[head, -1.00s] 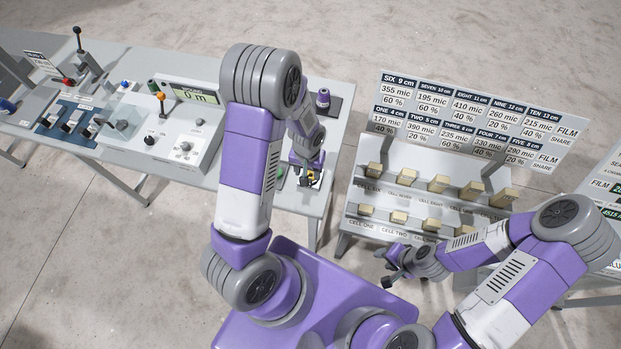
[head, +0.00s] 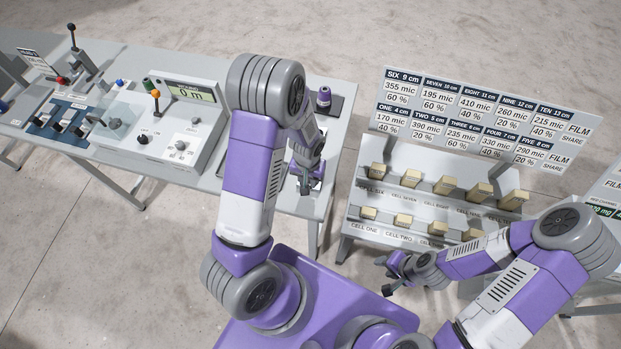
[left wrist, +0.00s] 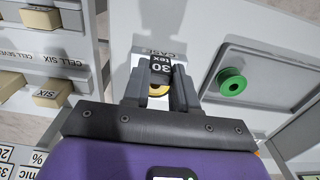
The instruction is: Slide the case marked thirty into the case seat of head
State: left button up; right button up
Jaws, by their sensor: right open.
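The case marked 30 tex (left wrist: 160,68) shows in the left wrist view as a dark label with a yellow round part below it, by a plate lettered CASE (left wrist: 150,48). My left gripper (head: 304,187) is low over the near right end of the long table. In the left wrist view its two fingers (left wrist: 158,92) stand on either side of the case; whether they press on it I cannot tell. In the head view the gripper hides the case. My right gripper (head: 389,277) is open and empty, in front of the cell rack. I cannot make out the case seat.
A grey control console (head: 170,125) with knobs and a display stands on the long table (head: 345,115). A purple spool (head: 323,97) stands on a dark pad behind my left gripper. A green round piece (left wrist: 232,82) lies beside the case. A rack of labelled cells (head: 410,185) stands right.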

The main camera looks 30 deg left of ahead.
pick_arm(q)
grip_shut()
jog(key=shift+r, duration=0.1)
jog(key=shift+r+p, duration=1.3)
jog(key=shift+r, duration=0.4)
